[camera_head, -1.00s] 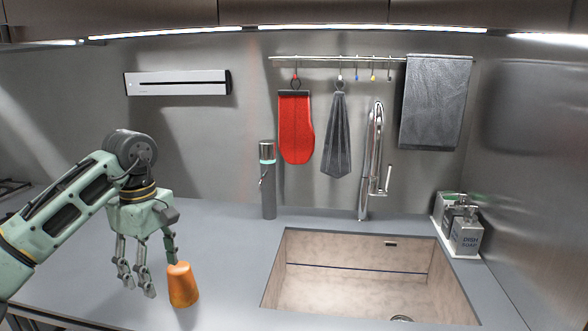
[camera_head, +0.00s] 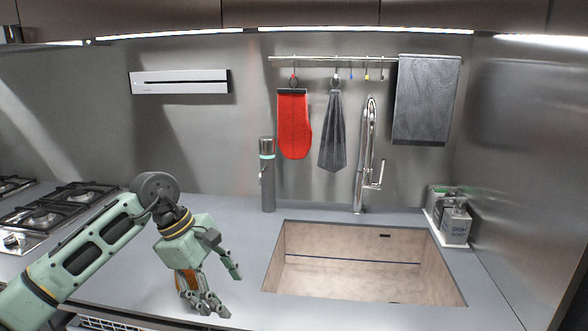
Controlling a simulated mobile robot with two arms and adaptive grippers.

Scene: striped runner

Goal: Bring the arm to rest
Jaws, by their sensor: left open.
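My left arm comes in from the left, and my left gripper (camera_head: 221,287) hangs over the counter left of the sink. Its fingers point down and are spread apart, with nothing seen held between them. An orange cup (camera_head: 184,281) stands on the counter behind the gripper's left fingers, which hide much of it. I cannot tell whether the fingers touch it. My right gripper is not in view.
The sink (camera_head: 350,246) lies right of the gripper, with a tall faucet (camera_head: 361,165) behind it. A grey cylinder (camera_head: 268,180) stands at the back. Soap dispensers (camera_head: 455,222) sit far right. A gas stove (camera_head: 45,213) is at the left.

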